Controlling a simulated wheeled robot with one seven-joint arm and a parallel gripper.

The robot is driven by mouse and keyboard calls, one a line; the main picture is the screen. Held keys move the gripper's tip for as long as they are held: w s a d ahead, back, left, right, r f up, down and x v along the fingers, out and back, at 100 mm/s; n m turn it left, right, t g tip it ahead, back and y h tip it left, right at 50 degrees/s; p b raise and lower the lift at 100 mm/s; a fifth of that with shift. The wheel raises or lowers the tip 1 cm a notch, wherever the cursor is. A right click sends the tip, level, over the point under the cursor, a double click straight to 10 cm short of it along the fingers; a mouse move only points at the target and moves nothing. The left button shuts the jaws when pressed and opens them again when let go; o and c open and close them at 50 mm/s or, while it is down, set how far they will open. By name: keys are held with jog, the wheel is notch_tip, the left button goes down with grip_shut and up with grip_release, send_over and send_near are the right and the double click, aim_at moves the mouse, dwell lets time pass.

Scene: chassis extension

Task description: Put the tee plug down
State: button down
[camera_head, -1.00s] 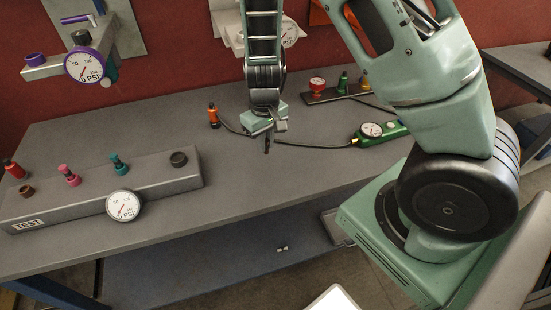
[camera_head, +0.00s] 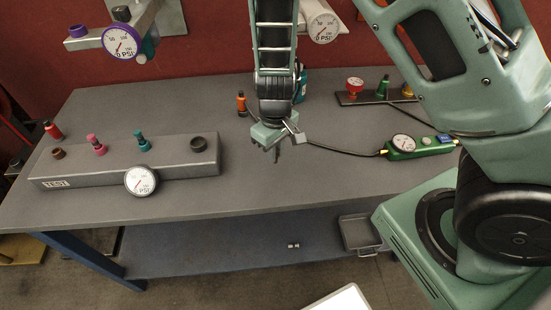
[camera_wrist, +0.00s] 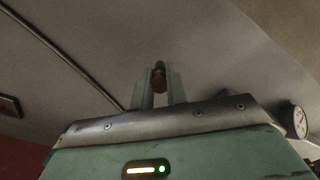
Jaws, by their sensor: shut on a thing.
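My gripper (camera_head: 275,150) hangs over the middle of the grey table, pointing down. In the wrist view its two fingers (camera_wrist: 161,88) are close together around a small brownish piece, which I take for the tee plug (camera_wrist: 159,77). The fingers hide most of its shape. In the head view the held piece is too small and dark to make out. I cannot tell whether it touches the tabletop (camera_head: 300,180).
The grey TEST block (camera_head: 110,173) with coloured plugs and a white gauge (camera_head: 141,181) stands left. An orange-capped plug (camera_head: 241,104) stands behind my gripper. A black hose (camera_head: 345,152) runs right to a green gauge tool (camera_head: 405,146). The front middle tabletop is clear.

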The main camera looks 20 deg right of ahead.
notch_tip(320, 180, down, 3)
jog(key=shift+f, duration=0.15)
jog(key=shift+f+b, duration=0.45)
jog(key=shift+b, duration=0.1)
jog(key=c, duration=1.4)
grip_release()
jog(key=shift+r, duration=0.2)
